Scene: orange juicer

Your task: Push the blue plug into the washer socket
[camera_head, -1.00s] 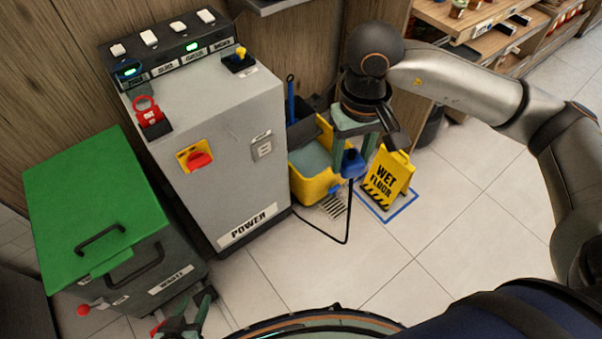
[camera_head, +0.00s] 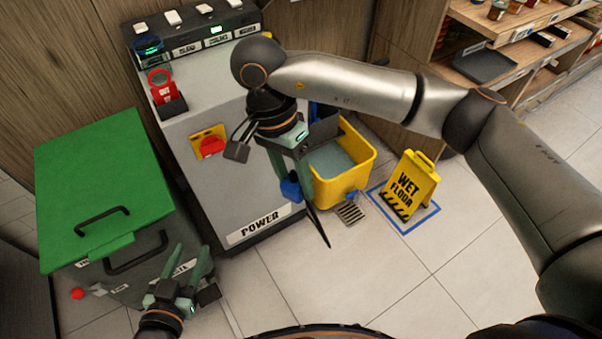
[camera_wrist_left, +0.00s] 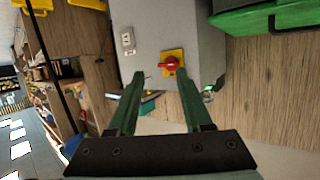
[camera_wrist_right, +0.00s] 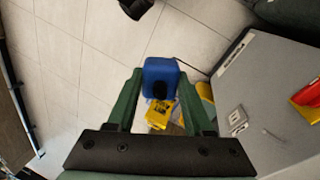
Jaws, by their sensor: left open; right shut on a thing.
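The blue plug (camera_head: 290,189) is between the fingers of my right gripper (camera_head: 287,178), which is shut on it. A black cord hangs below it. The plug also shows between the fingertips in the right wrist view (camera_wrist_right: 160,75). The grey wall socket plate on the power cabinet shows in the right wrist view (camera_wrist_right: 237,118), to the right of the plug and apart from it, and in the left wrist view (camera_wrist_left: 128,40). In the head view my right arm hides it. My left gripper (camera_head: 191,250) is open and empty, in front of the green-lidded bin.
The grey power cabinet (camera_head: 225,185) carries a red knob on a yellow plate (camera_head: 210,146). A green-lidded bin (camera_head: 95,170) stands left. A yellow mop bucket (camera_head: 345,185) and wet floor sign (camera_head: 410,187) stand right. Tiled floor in front is free.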

